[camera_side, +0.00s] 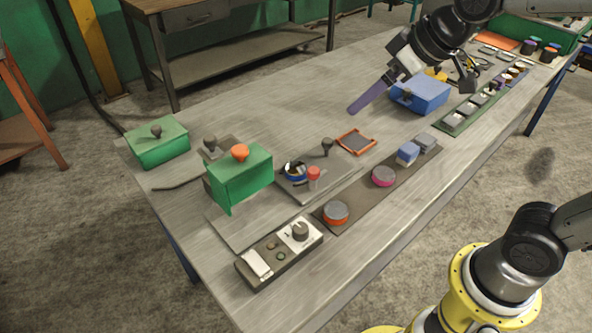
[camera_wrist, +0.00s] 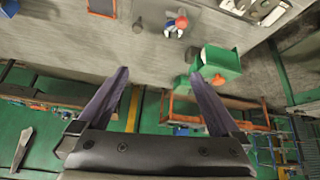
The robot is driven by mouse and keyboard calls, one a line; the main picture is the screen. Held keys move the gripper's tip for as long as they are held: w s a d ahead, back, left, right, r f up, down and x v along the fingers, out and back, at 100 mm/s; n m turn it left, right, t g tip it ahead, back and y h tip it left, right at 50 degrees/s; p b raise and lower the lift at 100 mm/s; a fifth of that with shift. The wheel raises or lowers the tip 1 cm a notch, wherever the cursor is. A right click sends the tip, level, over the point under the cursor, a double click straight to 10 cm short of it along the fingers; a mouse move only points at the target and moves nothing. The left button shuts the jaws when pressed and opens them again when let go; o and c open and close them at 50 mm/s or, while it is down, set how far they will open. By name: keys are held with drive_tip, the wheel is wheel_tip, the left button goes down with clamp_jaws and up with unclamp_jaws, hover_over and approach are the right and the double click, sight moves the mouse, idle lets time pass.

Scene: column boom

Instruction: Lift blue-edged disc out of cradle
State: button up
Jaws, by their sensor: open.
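The blue-edged disc (camera_side: 291,172) stands in the cradle on a dark grey plate (camera_side: 318,184) left of the table's middle in the side view. A red-capped post (camera_side: 314,176) stands beside it and the cradle itself is hard to make out. In the wrist view the disc (camera_wrist: 180,33) is a small blue and white patch near the top, partly hidden by the red cap. My gripper (camera_side: 356,106) is above the table, up and to the right of the disc, well apart from it. Its purple fingers (camera_wrist: 158,73) are spread and empty in the wrist view.
A green box with an orange knob (camera_side: 240,177) stands just left of the disc. An orange-framed tray (camera_side: 356,141) lies to its right, and a blue box (camera_side: 421,94) is right of my gripper. A dark strip (camera_side: 362,198) with discs and blocks runs in front.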

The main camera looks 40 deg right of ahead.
drive_tip(key=w+a+f+n+g, duration=0.1)
drive_tip(key=w+a+f+g, duration=0.1)
drive_tip(key=w+a+f, duration=0.4)
approach(296, 168)
drive_tip(key=shift+w+a+f+g, duration=0.15)
drive_tip(key=shift+w+f, duration=0.15)
drive_tip(key=shift+f, duration=0.2)
drive_tip(key=shift+w+a+f+g, duration=0.15)
drive_tip(key=shift+w+f, duration=0.2)
drive_tip(key=shift+f, duration=0.15)
drive_tip(key=shift+d+x, duration=0.15)
drive_tip(key=shift+x, duration=1.4)
drive_tip(key=shift+d+x, duration=0.1)
drive_tip(key=shift+x, duration=1.5)
drive_tip(key=shift+r, duration=0.1)
clamp_jaws()
